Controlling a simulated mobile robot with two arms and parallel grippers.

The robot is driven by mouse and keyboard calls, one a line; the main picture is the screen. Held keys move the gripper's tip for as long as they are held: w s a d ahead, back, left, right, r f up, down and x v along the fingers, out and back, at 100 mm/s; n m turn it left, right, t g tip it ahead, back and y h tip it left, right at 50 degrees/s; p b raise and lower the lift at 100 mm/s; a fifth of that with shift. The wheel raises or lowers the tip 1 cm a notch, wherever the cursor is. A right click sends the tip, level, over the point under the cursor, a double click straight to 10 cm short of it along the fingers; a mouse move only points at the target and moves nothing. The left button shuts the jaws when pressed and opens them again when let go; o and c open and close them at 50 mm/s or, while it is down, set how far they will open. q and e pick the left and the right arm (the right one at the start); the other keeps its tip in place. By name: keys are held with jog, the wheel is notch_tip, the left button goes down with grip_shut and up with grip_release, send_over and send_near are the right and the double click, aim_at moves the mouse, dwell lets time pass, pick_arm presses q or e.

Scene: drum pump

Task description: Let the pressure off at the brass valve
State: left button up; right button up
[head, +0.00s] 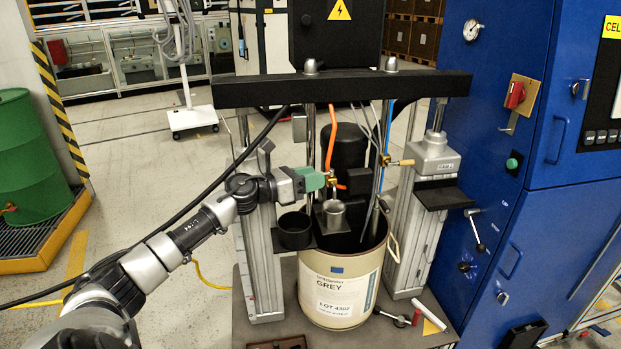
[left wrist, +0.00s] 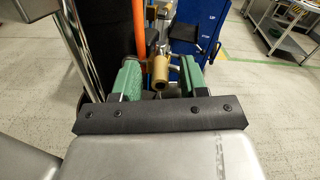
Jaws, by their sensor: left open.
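A small brass valve (head: 332,179) sits beside the orange hose, above the pail. In the left wrist view its round brass knob (left wrist: 160,73) lies between my green fingers, with a gap on each side. My left gripper (head: 322,180) is open around the knob, reaching in from the left; the fingers also show in the left wrist view (left wrist: 161,78). A second brass fitting (head: 398,162) with a knob pointing right is further right. The near finger partly hides the first valve in the head view. My right gripper is not in view.
A pail (head: 338,290) marked GREY stands below, between two metal posts under a black crossbeam (head: 345,88). A metal cup (head: 333,215) and a black cup holder (head: 295,230) are just under my gripper. A blue cabinet (head: 510,160) is at right, a green drum (head: 30,155) at left.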

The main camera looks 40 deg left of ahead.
pick_arm(q)
jog(key=shift+s+a+f, duration=0.15)
jog(key=shift+s+a, duration=0.05)
jog(key=shift+s, duration=0.25)
jog(key=b+v, duration=0.2)
jog(key=v, duration=0.7)
jog(key=shift+s+a, duration=0.2)
jog(key=shift+s, duration=0.15)
